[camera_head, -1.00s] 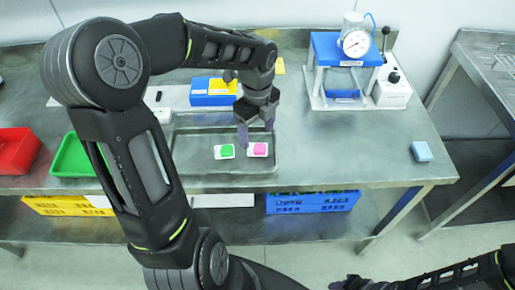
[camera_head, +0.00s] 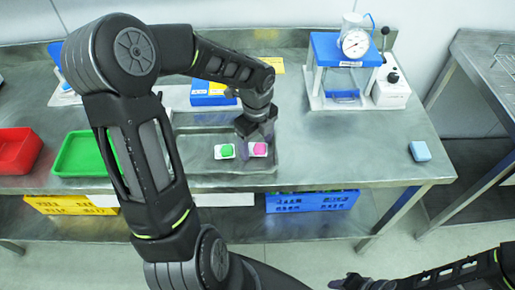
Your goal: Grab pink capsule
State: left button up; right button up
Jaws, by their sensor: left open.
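The pink capsule (camera_head: 260,149) lies on a small white holder on the grey metal tray (camera_head: 205,181). The green capsule (camera_head: 223,151) lies on a similar white holder just to its left. My left gripper (camera_head: 256,143) reaches in from above, pointing down, open, with its fingers at the pink capsule and partly covering it. I cannot tell whether the fingers touch it. My right arm shows at the lower right edge, and its gripper (camera_head: 345,284) is dark and partly cut off, so its jaws cannot be made out.
A red bin (camera_head: 17,150) and a green bin (camera_head: 72,172) stand at the left. A blue-and-white press with a gauge (camera_head: 355,43) stands at the back right. A light blue block (camera_head: 420,151) lies near the right edge. The table between tray and block is clear.

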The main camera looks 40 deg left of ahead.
aim_at(257, 146)
pick_arm(q)
jog(key=c, duration=1.4)
notch_tip(257, 146, up, 10)
jog(key=shift+b, duration=0.4)
dwell(0.3)
